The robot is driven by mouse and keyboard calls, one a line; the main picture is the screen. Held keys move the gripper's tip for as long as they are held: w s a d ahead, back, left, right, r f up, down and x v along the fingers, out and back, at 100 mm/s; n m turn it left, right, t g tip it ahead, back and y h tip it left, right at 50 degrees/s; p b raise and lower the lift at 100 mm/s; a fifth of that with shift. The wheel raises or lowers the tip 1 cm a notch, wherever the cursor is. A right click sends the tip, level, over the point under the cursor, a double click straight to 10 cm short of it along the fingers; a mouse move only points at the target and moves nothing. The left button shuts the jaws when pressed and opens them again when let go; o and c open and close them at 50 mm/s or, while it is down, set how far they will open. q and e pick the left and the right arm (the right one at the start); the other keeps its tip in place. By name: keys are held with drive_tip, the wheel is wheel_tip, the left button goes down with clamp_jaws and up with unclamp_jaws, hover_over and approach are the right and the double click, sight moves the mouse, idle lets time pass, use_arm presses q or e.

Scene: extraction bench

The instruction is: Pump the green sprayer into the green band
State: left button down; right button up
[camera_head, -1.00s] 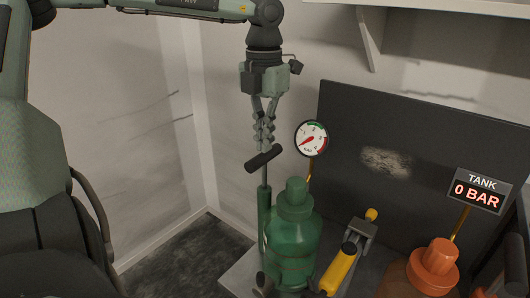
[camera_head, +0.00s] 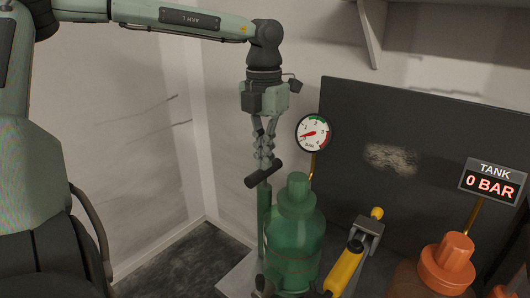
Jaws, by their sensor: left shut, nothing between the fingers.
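The green sprayer (camera_head: 294,225) stands upright on the bench. Its pump tube (camera_head: 264,215) rises on its left side, topped by a black T-handle (camera_head: 264,175) that sits low, with almost no rod showing. My left gripper (camera_head: 265,163) points down with its fingers shut and empty, its tips at the top of the handle and seemingly touching it. The round gauge (camera_head: 313,133) behind the sprayer has a green band at the top and a red one at the right. Its needle points left and slightly down, short of the green band. My right gripper is not in view.
A yellow-handled spray lance (camera_head: 345,268) lies right of the sprayer. An orange vessel (camera_head: 447,263) stands further right, near a sign (camera_head: 492,180) reading "TANK 0 BAR". A dark panel (camera_head: 420,150) stands behind them. A shelf bracket is overhead.

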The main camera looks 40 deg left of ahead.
use_arm(q)
drive_tip(key=shift+r+p, duration=1.55)
drive_tip(key=shift+r, duration=1.1)
drive_tip(key=shift+f, duration=0.1)
wheel_tip(320, 180, down, 5)
drive_tip(key=b, duration=0.4)
drive_tip(key=shift+f+b, duration=0.15)
drive_tip(key=shift+b, duration=0.2)
drive_tip(key=shift+r+p, duration=1.7)
drive_tip(key=shift+r, duration=0.95)
